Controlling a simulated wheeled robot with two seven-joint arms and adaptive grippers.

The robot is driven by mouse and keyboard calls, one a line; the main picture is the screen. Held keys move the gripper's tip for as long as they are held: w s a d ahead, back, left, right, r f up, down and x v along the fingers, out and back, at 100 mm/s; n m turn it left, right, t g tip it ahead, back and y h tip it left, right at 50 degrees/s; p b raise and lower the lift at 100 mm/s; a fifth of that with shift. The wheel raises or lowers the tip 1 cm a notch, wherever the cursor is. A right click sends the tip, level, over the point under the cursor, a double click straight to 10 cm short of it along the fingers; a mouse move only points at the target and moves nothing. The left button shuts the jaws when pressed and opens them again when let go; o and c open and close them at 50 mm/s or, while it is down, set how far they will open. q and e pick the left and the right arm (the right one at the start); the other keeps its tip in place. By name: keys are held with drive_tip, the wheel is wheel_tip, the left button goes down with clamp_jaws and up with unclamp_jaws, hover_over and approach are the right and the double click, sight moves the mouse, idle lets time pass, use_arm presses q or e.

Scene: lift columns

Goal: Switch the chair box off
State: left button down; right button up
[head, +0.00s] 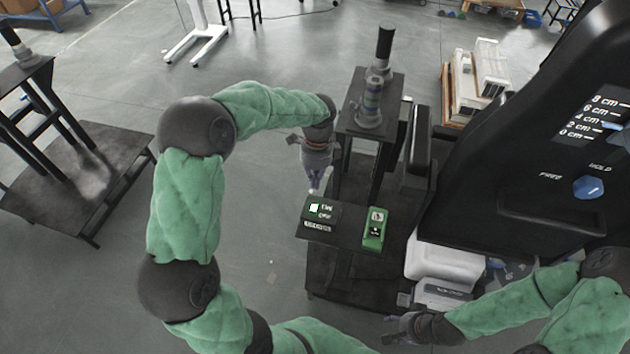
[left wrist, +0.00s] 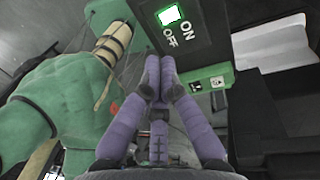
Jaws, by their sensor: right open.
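The chair box is a dark box (head: 322,222) with a lit, green-edged white switch (head: 314,208) and ON and OFF lettering beside it. The switch (left wrist: 169,16) also shows at the top of the left wrist view, glowing. My left gripper (head: 314,188) hangs just behind the box in the head view, close to the switch. In the left wrist view its purple fingers (left wrist: 160,72) are together, empty, with the tips below the OFF lettering and apart from the switch. My right gripper (head: 388,328) is open and empty at the lower middle of the head view.
A green device (head: 375,229) sits right of the box on the same stand. A black post with a dark table top (head: 388,112) rises behind. A large black panel with a blue knob (head: 588,187) fills the right. Open floor lies left of the box.

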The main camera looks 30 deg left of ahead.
sight(313, 212)
use_arm(q)
drive_tip(key=f, duration=0.3)
drive_tip(key=s+f+b, duration=0.1)
drive_tip(key=f, duration=0.3)
drive_tip(key=f+b, duration=0.1)
drive_tip(key=f, duration=0.2)
drive_tip(key=shift+s+d+f, duration=0.2)
drive_tip(key=shift+s+f, duration=0.05)
drive_tip(key=shift+s, duration=0.1)
